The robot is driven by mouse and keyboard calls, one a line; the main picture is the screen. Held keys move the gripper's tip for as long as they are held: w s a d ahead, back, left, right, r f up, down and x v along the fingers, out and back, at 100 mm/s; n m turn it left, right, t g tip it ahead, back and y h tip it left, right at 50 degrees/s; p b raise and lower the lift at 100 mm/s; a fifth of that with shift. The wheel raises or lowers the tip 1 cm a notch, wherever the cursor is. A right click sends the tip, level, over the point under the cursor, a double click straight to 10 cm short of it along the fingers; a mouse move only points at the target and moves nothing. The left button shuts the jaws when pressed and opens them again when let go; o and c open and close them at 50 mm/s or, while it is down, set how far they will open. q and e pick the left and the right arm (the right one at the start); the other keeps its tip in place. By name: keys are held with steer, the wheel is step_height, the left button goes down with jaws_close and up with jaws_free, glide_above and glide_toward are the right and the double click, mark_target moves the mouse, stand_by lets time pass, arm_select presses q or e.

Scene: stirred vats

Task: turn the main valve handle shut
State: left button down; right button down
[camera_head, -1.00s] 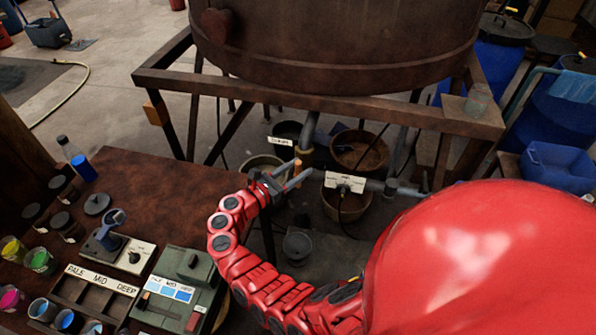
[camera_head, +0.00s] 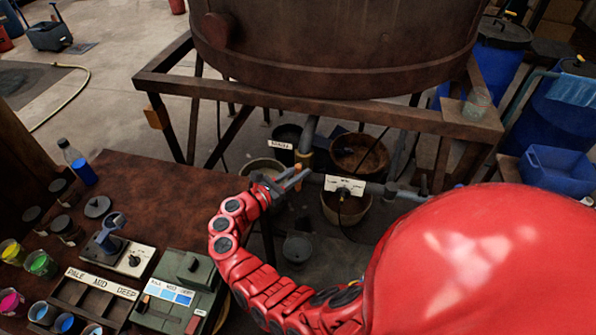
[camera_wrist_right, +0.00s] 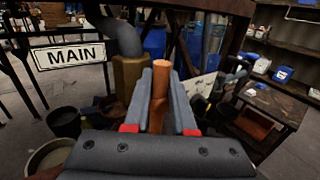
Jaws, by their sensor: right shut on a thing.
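The main valve handle (camera_wrist_right: 178,62) is a copper-orange bar. In the right wrist view it stands between the two grey fingers of my right gripper (camera_wrist_right: 162,92), which is shut on it. The brass-coloured valve body (camera_wrist_right: 126,75) is just left of the fingers, under a grey pipe elbow. A white sign reading MAIN (camera_wrist_right: 69,55) hangs to its left. In the head view my right gripper (camera_head: 294,179) is below the vat, at the pipe; the fingers largely hide the handle there. My left gripper is not in view.
The rusty vat (camera_head: 335,50) and its frame (camera_head: 320,112) stand above the gripper. A second labelled valve sign (camera_head: 345,186) is close right of it. Buckets (camera_head: 357,152) stand beneath. The brown worktable (camera_head: 150,190) with jars and a green device (camera_head: 180,290) is at left.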

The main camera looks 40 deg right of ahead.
steer(key=m+p, duration=0.1)
steer(key=p, duration=0.2)
steer(key=y+p, duration=0.1)
steer(key=p, duration=0.2)
steer(key=r+m+y+p, duration=0.1)
steer(key=p, duration=0.2)
steer(key=shift+s+d+m, duration=0.25)
steer(key=shift+s+m, duration=0.05)
steer(key=f+m+t+y, duration=0.1)
steer(key=m+y, duration=0.1)
steer(key=s+f+m+t+y+b, duration=0.1)
steer(key=m+t+y, duration=0.1)
steer(key=m, duration=0.1)
steer(key=d+f+m+t+y, duration=0.1)
steer(key=m+t+y, duration=0.1)
steer(key=m+y, duration=0.1)
steer(key=shift+s+d+f, duration=0.1)
steer(key=shift+s+f, duration=0.15)
steer(key=shift+f, duration=0.1)
steer(key=shift+m+b, duration=0.3)
steer(key=c, duration=0.8)
jaws_free()
steer(key=shift+o, duration=0.2)
